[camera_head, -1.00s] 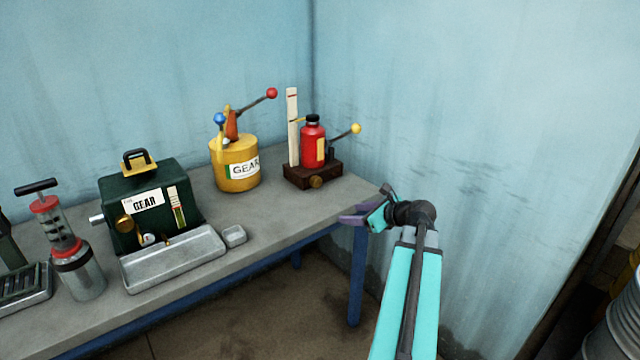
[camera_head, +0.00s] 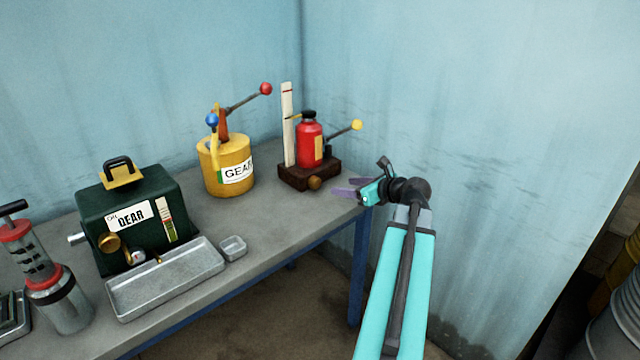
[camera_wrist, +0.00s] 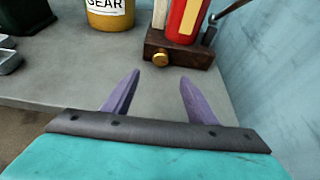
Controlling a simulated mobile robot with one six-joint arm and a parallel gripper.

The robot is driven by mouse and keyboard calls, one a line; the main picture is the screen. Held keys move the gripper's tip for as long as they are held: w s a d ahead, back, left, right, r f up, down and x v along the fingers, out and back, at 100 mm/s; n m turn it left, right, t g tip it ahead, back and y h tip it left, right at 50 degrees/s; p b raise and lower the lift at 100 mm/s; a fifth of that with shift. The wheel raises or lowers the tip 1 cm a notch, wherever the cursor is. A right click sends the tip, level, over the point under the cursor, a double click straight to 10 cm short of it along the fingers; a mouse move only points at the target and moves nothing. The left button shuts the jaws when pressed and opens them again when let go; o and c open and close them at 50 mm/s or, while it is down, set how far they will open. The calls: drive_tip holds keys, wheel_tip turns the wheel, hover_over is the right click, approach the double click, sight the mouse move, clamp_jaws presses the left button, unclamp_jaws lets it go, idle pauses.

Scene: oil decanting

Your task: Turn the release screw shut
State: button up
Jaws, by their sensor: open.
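The release screw is most likely the round brass knob (camera_head: 315,183) on the front of a dark wooden base (camera_head: 295,175). That base carries a red bottle jack (camera_head: 311,145) with a black cap and a yellow-tipped lever. In the wrist view the brass knob (camera_wrist: 160,59) faces me, ahead of and between my fingertips. My gripper (camera_head: 346,187) is open and empty beside the table's right end, right of the base and apart from it. Its two purple fingers show in the wrist view (camera_wrist: 160,82). Which way the screw is turned I cannot tell.
A yellow GEAR can (camera_head: 212,180) with red and blue knobs stands left of the jack. A green GEAR box (camera_head: 95,205), a metal tray (camera_head: 150,292) and a small dish (camera_head: 233,246) lie further left. The wall is close on the right.

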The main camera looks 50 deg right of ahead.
sight(318, 184)
drive_tip(key=shift+w+d+f, duration=0.1)
drive_tip(key=shift+w, duration=0.05)
drive_tip(key=x, duration=1.3)
drive_tip(key=shift+w+f, duration=0.2)
drive_tip(key=c, duration=1.1)
drive_tip(key=shift+f+n+h+b, duration=0.1)
drive_tip(key=shift+n+h+b, duration=0.35)
drive_tip(key=shift+n+h, duration=0.4)
drive_tip(key=shift+n+h+b, duration=0.25)
drive_tip(key=shift+n+b, duration=0.15)
drive_tip(key=shift+n, duration=0.35)
